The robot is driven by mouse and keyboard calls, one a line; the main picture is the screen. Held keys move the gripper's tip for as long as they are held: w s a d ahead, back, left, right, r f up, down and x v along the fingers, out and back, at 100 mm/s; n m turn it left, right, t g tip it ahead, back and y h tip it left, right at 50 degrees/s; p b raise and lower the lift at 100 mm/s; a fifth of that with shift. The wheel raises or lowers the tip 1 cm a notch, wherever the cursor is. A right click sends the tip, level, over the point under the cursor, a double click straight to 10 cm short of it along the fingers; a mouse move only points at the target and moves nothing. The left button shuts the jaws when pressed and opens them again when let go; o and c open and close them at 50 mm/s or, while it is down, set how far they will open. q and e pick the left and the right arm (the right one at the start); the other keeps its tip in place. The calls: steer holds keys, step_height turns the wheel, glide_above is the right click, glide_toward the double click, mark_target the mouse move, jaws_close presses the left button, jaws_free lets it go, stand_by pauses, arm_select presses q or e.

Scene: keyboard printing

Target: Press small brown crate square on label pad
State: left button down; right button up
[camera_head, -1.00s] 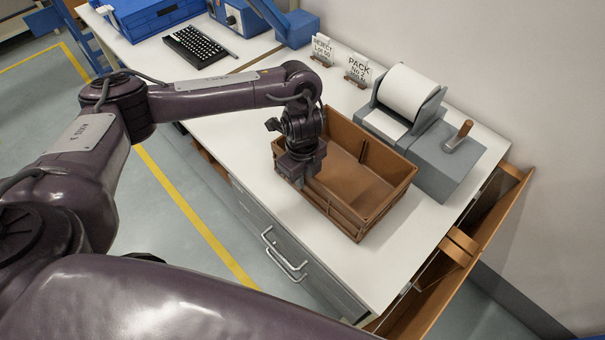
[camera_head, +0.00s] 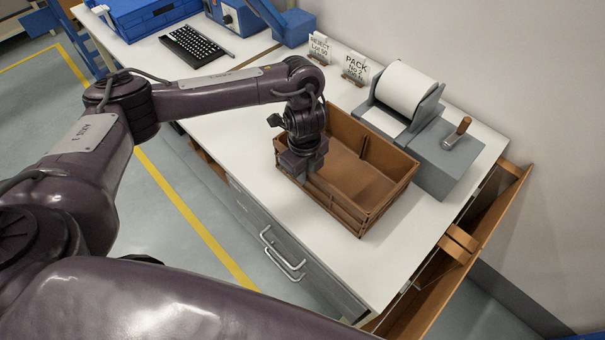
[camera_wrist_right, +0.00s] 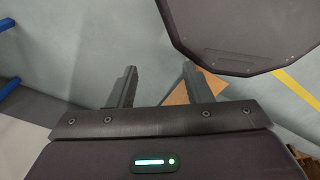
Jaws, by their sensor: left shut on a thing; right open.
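The small brown crate (camera_head: 372,183) is open-topped, looks empty and sits on the white worktop. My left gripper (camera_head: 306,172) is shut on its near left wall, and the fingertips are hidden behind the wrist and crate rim. A grey label printer (camera_head: 441,160) with a white roll (camera_head: 407,88) and a brown-handled lever stands just behind the crate. A white label sheet or pad (camera_head: 384,121) lies at the printer's front. I cannot tell whether crate and printer touch. My right gripper (camera_wrist_right: 160,86) is open and empty above the floor in the right wrist view.
PACK (camera_head: 355,67) and REJECT (camera_head: 319,47) signs stand behind the crate. A keyboard (camera_head: 197,46) and blue bin (camera_head: 160,13) are at the far left. The worktop (camera_head: 400,245) in front of the printer is clear to its right edge.

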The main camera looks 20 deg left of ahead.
arm_select(q)
steer(key=shift+w+d, duration=0.25)
steer(key=shift+w, duration=0.25)
steer(key=shift+s, duration=0.1)
steer(key=shift+s+a+p, duration=0.3)
steer(key=shift+s+p, duration=0.25)
steer(key=shift+s, duration=0.05)
steer(key=shift+s+a+p, duration=0.3)
steer(key=shift+s+p, duration=0.15)
steer(key=shift+s, duration=0.25)
steer(key=c, duration=1.5)
jaws_free()
steer(key=shift+f, duration=0.1)
step_height(320, 180, up, 7)
steer(key=p, duration=0.6)
steer(key=shift+p, duration=0.3)
